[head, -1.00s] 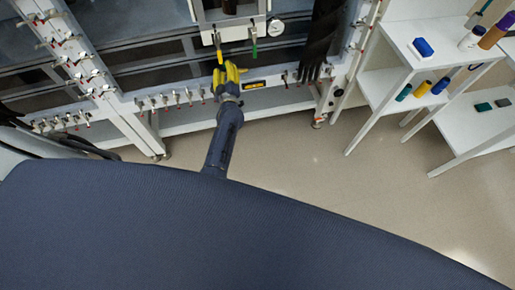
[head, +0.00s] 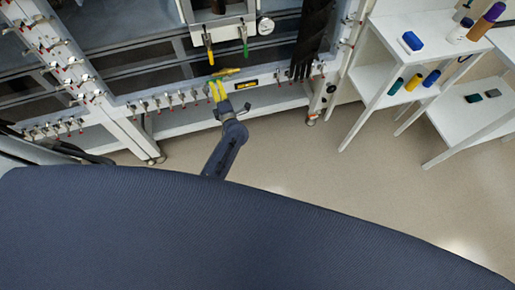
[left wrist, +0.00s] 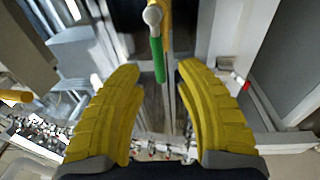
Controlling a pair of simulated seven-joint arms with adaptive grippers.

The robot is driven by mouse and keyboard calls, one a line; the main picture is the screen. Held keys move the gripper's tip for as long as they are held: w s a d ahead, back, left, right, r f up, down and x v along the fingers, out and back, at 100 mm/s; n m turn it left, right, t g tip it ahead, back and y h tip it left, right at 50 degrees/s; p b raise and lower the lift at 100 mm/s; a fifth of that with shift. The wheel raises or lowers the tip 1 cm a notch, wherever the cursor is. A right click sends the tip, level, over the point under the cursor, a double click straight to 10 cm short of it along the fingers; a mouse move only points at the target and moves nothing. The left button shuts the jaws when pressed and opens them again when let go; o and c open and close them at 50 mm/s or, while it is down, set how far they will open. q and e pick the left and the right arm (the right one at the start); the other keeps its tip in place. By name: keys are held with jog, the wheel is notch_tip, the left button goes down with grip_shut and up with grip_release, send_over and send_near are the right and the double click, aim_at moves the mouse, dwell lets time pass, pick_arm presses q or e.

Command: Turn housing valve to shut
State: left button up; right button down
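My left gripper (head: 217,91) has yellow fingers and is in front of the lower beam of the glovebox frame. In the left wrist view its fingers (left wrist: 168,105) are spread wide, with nothing held. A green handle with a pale round knob (left wrist: 158,58) lies ahead between them, beside a yellow strip (left wrist: 166,18). I cannot tell which is the housing valve. My right gripper is not in view.
Several small valves (head: 168,98) line the beam to the left. A round gauge (head: 265,26) and a black glove (head: 313,40) are up to the right. White shelves (head: 385,70) with bottles stand at right. The floor (head: 300,160) between is clear.

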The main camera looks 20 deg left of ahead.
pick_arm(q)
jog(key=v, duration=1.3)
jog(key=w+d+f+m+t+h, duration=0.2)
jog(key=d+f+m+h, duration=0.5)
jog(key=m, duration=0.3)
jog(key=s+d+f+m+g+h, duration=0.1)
jog(key=s+d+f+m+h, duration=0.1)
jog(key=f, duration=0.3)
jog(key=s+d+f+m+g+h, duration=0.1)
jog(key=s+d+f+m+h, duration=0.1)
jog(key=d+f+m, duration=0.2)
jog(key=shift+s+d+f+m+h, duration=0.3)
jog(key=shift+f+m, duration=0.5)
jog(key=shift+f, duration=0.25)
